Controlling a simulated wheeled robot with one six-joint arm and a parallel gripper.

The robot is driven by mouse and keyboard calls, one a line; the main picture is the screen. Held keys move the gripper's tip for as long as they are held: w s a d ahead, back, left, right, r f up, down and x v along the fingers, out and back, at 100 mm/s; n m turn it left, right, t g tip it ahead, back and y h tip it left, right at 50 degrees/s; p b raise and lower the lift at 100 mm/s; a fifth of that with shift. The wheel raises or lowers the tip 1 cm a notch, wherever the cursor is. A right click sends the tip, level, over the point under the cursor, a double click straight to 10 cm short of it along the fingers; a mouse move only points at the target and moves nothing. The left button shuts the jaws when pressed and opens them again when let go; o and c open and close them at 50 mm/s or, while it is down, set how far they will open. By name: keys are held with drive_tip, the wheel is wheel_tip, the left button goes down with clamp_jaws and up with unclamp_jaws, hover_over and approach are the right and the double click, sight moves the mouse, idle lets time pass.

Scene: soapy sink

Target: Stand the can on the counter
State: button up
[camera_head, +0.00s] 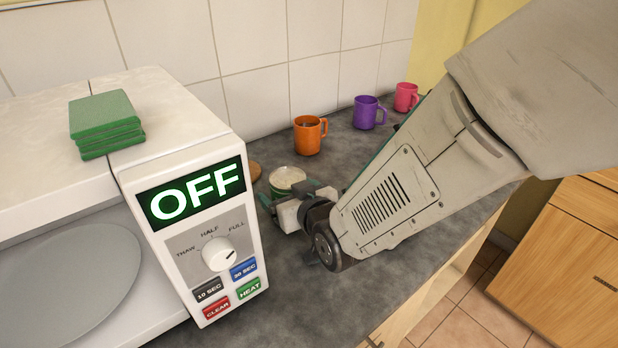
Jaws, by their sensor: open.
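The can (287,176), with a pale round top and a green side, appears upright on the grey counter (300,290), beside the microwave's right side. My gripper (284,194) is low over the counter at the can's near side, with its jaws open. The gripper hides the can's lower part, so I cannot tell whether a finger touches it or how far the jaws reach around it.
A white microwave (190,160) reading OFF stands at left, with green pads (105,122) on top. Orange (308,136), purple (367,113) and pink (405,97) mugs stand along the tiled wall. A brown round thing (254,171) is partly hidden behind the microwave. The front counter is clear.

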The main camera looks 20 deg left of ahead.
drive_tip(key=v, duration=1.2)
drive_tip(key=shift+w, duration=0.1)
drive_tip(key=w+d+m+h, duration=0.1)
drive_tip(key=w+d, duration=0.1)
drive_tip(key=d, duration=0.2)
drive_tip(key=w+d+r+m+h, duration=0.1)
drive_tip(key=w+d+h, duration=0.1)
drive_tip(key=d, duration=0.2)
drive_tip(key=w+d+r+h, duration=0.1)
drive_tip(key=w+d, duration=0.1)
drive_tip(key=d, duration=0.2)
drive_tip(key=shift+w+d+r+m, duration=0.1)
drive_tip(key=shift+w+r+m, duration=0.1)
drive_tip(key=shift+w+m, duration=0.15)
drive_tip(key=s+d+r+m+g+h, duration=0.2)
drive_tip(key=d+h, duration=0.1)
drive_tip(key=d, duration=0.8)
drive_tip(key=s+d+r+m+g+h, duration=0.1)
drive_tip(key=s+d+r+m+h, duration=0.15)
drive_tip(key=d, duration=0.85)
drive_tip(key=s+d+r+m+g+h, duration=0.1)
drive_tip(key=s+d+m+g+h, duration=0.1)
drive_tip(key=s+d, duration=0.7)
drive_tip(key=s+m+g, duration=0.1)
drive_tip(key=s+g, duration=0.1)
drive_tip(key=s, duration=0.1)
drive_tip(key=shift+s+r+m, duration=0.3)
drive_tip(key=shift+r, duration=0.05)
